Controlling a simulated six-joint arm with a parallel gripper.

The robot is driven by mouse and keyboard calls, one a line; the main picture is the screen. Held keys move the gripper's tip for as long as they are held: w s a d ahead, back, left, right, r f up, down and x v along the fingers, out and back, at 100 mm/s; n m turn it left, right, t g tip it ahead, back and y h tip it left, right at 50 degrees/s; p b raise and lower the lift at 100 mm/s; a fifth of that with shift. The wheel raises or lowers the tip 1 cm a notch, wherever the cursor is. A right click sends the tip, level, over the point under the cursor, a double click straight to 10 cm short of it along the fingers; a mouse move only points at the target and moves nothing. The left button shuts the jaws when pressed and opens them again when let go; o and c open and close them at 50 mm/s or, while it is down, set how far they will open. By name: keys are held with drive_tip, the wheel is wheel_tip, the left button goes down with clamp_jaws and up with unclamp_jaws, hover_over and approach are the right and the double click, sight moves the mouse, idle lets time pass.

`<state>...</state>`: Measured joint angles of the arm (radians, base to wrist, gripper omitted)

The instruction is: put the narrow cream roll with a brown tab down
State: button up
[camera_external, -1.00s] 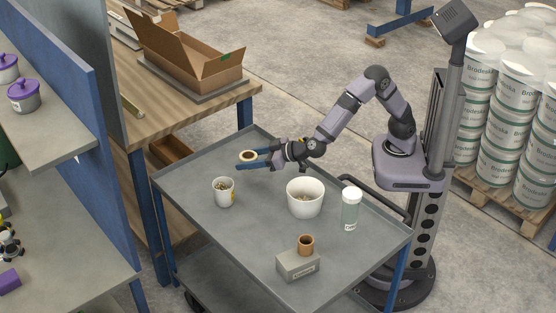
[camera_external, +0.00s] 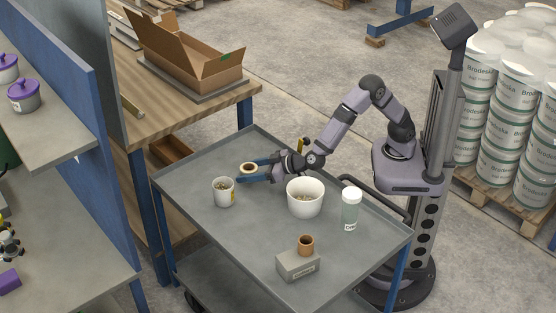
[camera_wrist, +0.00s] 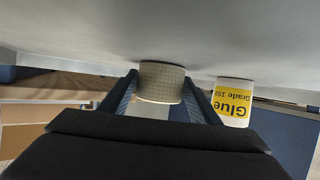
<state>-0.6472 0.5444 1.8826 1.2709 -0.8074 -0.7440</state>
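The narrow cream roll (camera_external: 249,173) is between the two blue fingers of my gripper (camera_external: 244,172), low at the far left part of the grey cart top (camera_external: 255,240). In the wrist view the roll (camera_wrist: 160,83) sits between the fingertips, which appear to press its sides. Its end meets or almost meets the grey surface, which shows at the top of that view. The fingers look closed on it. I cannot make out the brown tab.
A glue cup (camera_external: 223,193) stands close in front of the roll; its yellow label shows in the wrist view (camera_wrist: 232,104). A white bowl (camera_external: 305,198), a white-lidded jar (camera_external: 351,211) and a grey block (camera_external: 298,267) bearing a brown roll (camera_external: 306,244) stand nearer the front and right.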

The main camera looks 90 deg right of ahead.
sight(256, 168)
drive_tip(key=shift+o, duration=0.5)
drive_tip(key=shift+r, duration=0.2)
drive_tip(key=v, duration=0.2)
drive_tip(key=shift+s+a+r+p, duration=0.1)
drive_tip(key=shift+s+r+p, duration=0.1)
drive_tip(key=shift+s+p, duration=0.15)
wheel_tip(256, 168, up, 5)
drive_tip(key=shift+s+r+p, duration=0.15)
drive_tip(key=shift+p, duration=0.8)
drive_tip(key=shift+r, duration=0.85)
